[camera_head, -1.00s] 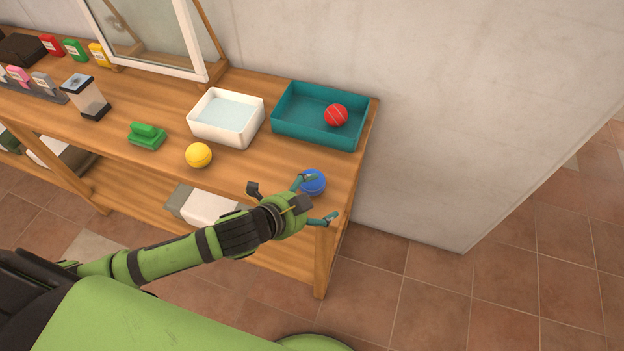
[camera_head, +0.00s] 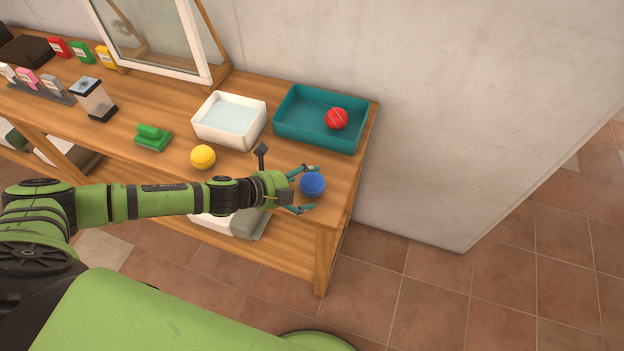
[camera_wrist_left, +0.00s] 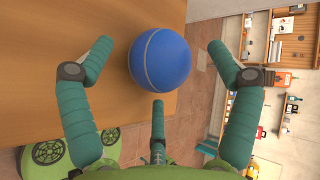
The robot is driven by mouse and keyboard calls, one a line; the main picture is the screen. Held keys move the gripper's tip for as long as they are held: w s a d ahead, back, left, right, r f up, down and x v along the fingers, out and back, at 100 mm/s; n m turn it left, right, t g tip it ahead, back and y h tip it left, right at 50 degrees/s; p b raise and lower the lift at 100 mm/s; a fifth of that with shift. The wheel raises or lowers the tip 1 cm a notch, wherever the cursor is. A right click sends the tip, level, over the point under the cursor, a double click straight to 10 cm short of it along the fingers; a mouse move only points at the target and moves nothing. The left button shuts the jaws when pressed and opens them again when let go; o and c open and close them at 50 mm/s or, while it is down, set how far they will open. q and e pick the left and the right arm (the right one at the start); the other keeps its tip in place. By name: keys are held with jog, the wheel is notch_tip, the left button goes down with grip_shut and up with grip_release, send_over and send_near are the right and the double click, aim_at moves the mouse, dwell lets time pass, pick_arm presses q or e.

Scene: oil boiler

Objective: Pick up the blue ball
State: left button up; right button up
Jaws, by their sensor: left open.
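The blue ball (camera_head: 312,185) rests on the wooden table near its front right corner. My left gripper (camera_head: 309,189) is open, its fingers reaching toward the ball from the left, one on its far side and one on its near side. In the left wrist view the blue ball (camera_wrist_left: 160,58) lies ahead between the open teal fingers of the left gripper (camera_wrist_left: 157,75), with visible gaps to both side fingers. My right gripper is not in view.
A teal tray (camera_head: 287,133) holding a red ball (camera_head: 336,118) stands behind the blue ball. A white basin (camera_head: 203,134), a yellow ball (camera_head: 203,157) and a green brush-like object (camera_head: 152,138) are to the left. The table (camera_head: 338,222) ends just right of the ball.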

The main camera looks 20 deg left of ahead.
pick_arm(q)
jog(key=shift+w+d+f, duration=0.4)
jog(key=shift+d, duration=0.05)
jog(key=c, duration=1.4)
jog(key=shift+s, duration=0.1)
jog(key=shift+a, duration=0.1)
